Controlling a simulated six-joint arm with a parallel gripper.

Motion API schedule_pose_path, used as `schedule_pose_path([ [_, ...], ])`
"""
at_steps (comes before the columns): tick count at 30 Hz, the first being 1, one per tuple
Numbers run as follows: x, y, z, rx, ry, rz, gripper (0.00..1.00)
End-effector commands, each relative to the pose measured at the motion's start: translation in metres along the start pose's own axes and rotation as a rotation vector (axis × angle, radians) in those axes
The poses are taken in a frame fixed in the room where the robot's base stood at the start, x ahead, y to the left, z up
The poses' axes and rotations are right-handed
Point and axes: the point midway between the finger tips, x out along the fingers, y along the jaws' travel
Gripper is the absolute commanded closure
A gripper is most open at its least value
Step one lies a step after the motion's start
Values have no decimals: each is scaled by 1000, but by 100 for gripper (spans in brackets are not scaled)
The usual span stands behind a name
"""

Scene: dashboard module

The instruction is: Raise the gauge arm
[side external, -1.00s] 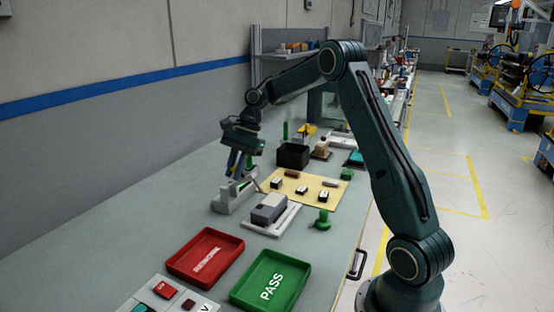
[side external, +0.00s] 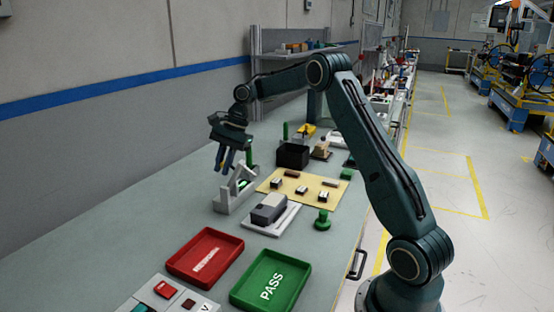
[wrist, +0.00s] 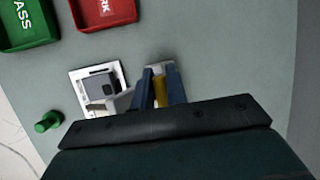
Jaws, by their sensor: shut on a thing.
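The gauge arm belongs to a pale grey gauge fixture (side external: 222,203) on the bench, left of a grey block on a white plate (side external: 269,211). My gripper (side external: 224,168) is above the fixture, its blue fingers pointing down at the top of the tilted arm. In the wrist view, my gripper (wrist: 161,72) is shut with a yellow piece (wrist: 161,90) between its blue fingers, seemingly the gauge arm's grip. The pale fixture shows just left of the fingers (wrist: 125,100). The fingers and the gripper body hide much of the arm and its pivot.
A red tray (side external: 232,241) and a green PASS tray (side external: 302,278) lie toward the front. A yellow mat (side external: 324,201) with small parts and a black bin (side external: 293,155) are behind. A green knob (side external: 322,220) stands right of the white plate. Bench left of the fixture is clear.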

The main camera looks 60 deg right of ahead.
Motion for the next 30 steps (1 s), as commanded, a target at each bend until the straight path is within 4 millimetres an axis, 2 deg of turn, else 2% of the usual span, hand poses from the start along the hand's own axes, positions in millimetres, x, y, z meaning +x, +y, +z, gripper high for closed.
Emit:
schedule_pose_path([
  [1, 2, -1, -7, 16, 4, -7, 100],
  [5, 2, -1, -7, 16, 4, -8, 100],
  [6, 2, -1, -7, 16, 3, -7, 80],
  [7, 2, -1, -7, 17, 3, -7, 77],
  [23, 0, 2, -7, 20, 3, 3, 77],
  [30, -17, 0, -6, 16, 6, -3, 77],
])
